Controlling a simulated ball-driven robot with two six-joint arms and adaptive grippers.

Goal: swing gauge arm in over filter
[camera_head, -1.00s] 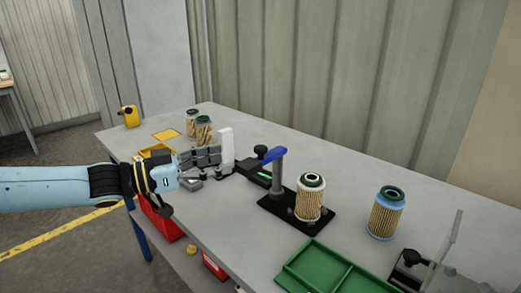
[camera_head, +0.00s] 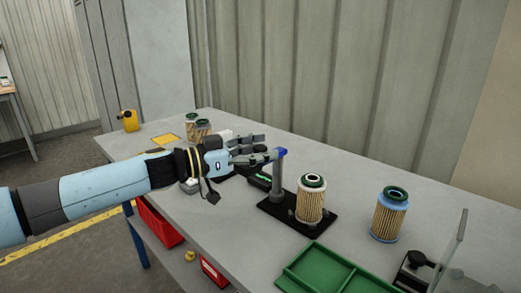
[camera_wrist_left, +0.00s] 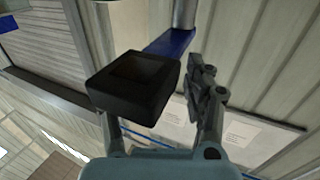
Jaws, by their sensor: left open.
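The gauge arm (camera_head: 281,152) is a blue bar on top of a grey post (camera_head: 276,185). Its blue bar also shows in the left wrist view (camera_wrist_left: 170,42), with a black block (camera_wrist_left: 135,85) at its end. The filter (camera_head: 310,200), pleated tan with a dark green top ring, stands upright on the black base plate (camera_head: 270,208) right of the post. The bar points left, away from the filter. My left gripper (camera_head: 264,148) is open at the bar, its fingers near the black block. Whether they touch it I cannot tell. My right gripper is not in view.
A blue-ended filter (camera_head: 388,215) stands to the right. A green tray (camera_head: 340,270) lies at the front, beside a clear-panelled fixture (camera_head: 450,240). Filters (camera_head: 192,120) and a yellow can (camera_head: 129,120) are at the far left. Bare bench (camera_head: 350,187) lies behind the filter.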

